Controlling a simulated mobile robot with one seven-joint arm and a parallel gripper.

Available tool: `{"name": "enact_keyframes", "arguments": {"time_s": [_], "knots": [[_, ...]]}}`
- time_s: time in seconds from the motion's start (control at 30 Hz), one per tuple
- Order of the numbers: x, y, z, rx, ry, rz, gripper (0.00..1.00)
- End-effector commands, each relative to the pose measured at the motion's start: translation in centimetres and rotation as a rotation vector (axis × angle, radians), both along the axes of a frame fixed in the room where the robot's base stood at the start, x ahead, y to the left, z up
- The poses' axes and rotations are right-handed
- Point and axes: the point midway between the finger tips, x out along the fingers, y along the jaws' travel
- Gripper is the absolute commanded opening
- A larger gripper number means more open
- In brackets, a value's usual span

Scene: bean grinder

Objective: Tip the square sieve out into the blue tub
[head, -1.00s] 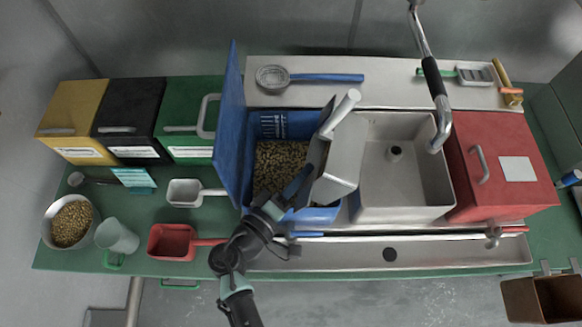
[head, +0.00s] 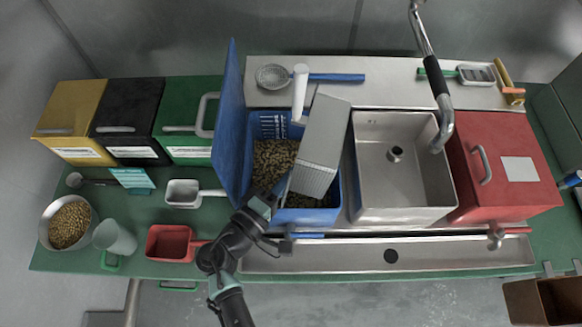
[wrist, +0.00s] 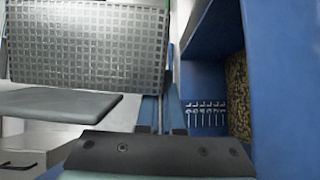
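The square sieve (head: 325,135) is a pale grey box with a white grip (head: 300,95) at its far end. It is tilted on its side above the blue tub (head: 306,216). Its perforated face fills the upper left of the wrist view (wrist: 85,45). My gripper (head: 279,191) is at the sieve's near end and appears shut on its narrow blue handle, partly hidden by the fingers. The tub is open, with brown pellets (head: 272,160) inside. The tub's blue wall and pellets show at right in the wrist view (wrist: 238,95). The sieve's inside is hidden.
The tub's raised lid (head: 229,130) stands on its left. A grey sink (head: 400,180) and a red bin (head: 500,165) are on the right. A round sieve (head: 272,77) lies behind. A red scoop (head: 168,243) and a bowl of beans (head: 70,222) are at front left.

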Motion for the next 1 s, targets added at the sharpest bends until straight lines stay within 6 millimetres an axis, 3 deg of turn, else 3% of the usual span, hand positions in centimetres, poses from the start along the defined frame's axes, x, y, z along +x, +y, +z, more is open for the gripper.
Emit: {"name": "enact_keyframes", "arguments": {"time_s": [1.0], "knots": [[0.05, 0.06, 0.54, -0.238, 0.06, 0.0, 0.0]]}}
